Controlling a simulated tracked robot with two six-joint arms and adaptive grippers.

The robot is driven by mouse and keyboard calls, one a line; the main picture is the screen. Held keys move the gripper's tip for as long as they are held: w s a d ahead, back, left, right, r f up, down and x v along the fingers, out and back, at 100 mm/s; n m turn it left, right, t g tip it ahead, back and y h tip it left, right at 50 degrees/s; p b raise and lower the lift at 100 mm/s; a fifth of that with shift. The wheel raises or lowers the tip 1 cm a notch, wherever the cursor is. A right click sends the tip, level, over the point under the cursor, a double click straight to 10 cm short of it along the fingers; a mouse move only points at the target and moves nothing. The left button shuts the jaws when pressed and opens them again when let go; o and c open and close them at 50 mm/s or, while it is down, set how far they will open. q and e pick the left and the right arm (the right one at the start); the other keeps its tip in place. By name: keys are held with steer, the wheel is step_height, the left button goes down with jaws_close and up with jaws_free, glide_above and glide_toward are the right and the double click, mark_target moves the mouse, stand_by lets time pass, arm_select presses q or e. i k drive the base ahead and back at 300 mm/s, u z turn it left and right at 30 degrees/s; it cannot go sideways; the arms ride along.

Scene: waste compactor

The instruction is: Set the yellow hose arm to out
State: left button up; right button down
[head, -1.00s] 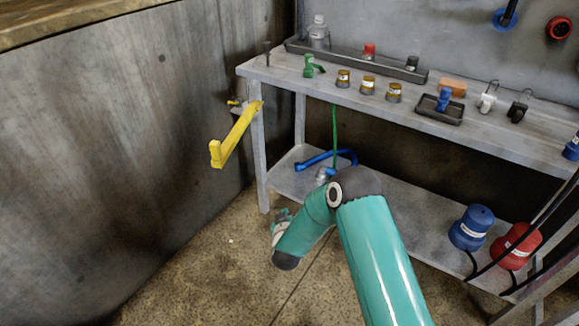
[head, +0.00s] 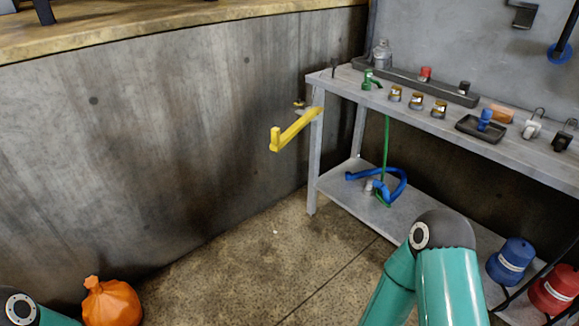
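The yellow hose arm (head: 295,131) is fixed at the left end of the grey workbench, near its front left leg. It sticks out toward the left and toward me, with a short upturned end (head: 275,139). Nothing of mine touches it. My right arm shows at the lower right, its elbow below the bench, and its gripper is outside the picture. Only a piece of my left arm shows in the lower left corner, and its gripper is outside the picture too.
The grey workbench (head: 540,155) carries several small fittings and a black tray (head: 470,129). A blue hose (head: 398,180) lies on its lower shelf. Blue (head: 511,258) and red (head: 556,291) canisters stand at right. An orange bag (head: 111,301) lies lower left. The floor (head: 250,262) between is clear.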

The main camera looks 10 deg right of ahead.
mark_target(279, 141)
steer(key=k, duration=0.5)
steer(key=z, duration=0.45)
steer(key=i, duration=1.75)
steer(key=u, duration=0.7)
